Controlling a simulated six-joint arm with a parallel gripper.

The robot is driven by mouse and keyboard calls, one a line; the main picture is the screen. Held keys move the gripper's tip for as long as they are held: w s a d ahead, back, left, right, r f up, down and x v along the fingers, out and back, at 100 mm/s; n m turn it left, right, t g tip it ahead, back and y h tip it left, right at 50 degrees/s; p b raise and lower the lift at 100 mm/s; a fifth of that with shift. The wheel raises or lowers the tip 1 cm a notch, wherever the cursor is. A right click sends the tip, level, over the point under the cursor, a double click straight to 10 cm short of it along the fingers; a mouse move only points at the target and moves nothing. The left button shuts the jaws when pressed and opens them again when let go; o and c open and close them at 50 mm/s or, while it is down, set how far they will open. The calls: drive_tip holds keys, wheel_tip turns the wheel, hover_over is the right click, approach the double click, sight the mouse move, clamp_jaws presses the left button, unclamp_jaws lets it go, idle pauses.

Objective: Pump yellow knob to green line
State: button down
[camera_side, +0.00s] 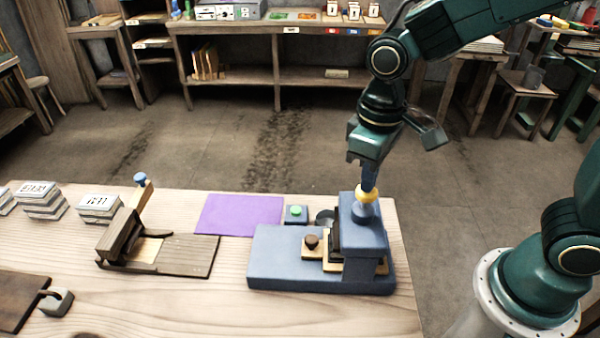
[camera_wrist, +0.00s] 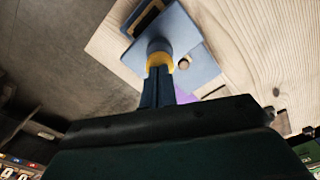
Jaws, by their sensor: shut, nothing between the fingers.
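The yellow knob (camera_side: 367,193) is a ring-shaped cap on top of the blue press (camera_side: 320,272), which stands at the right end of the wooden table. My gripper (camera_side: 368,186) points down with its fingers together, directly above the knob and at or very near its top. In the wrist view the shut fingertips (camera_wrist: 158,72) overlap the yellow knob (camera_wrist: 160,60), and part of the knob is hidden behind them. I cannot tell whether they touch. No green line can be made out in either view. A small block with a green button (camera_side: 296,211) sits behind the press.
A purple sheet (camera_side: 238,215) lies left of the green button. A brown wooden device with a blue knob (camera_side: 140,178) stands further left, with stacks of printed blocks (camera_side: 42,200) beyond it.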

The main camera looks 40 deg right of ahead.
drive_tip(key=shift+r, duration=0.25)
drive_tip(key=shift+f, duration=1.15)
drive_tip(key=shift+r, duration=1.25)
drive_tip(key=shift+r, duration=2.95)
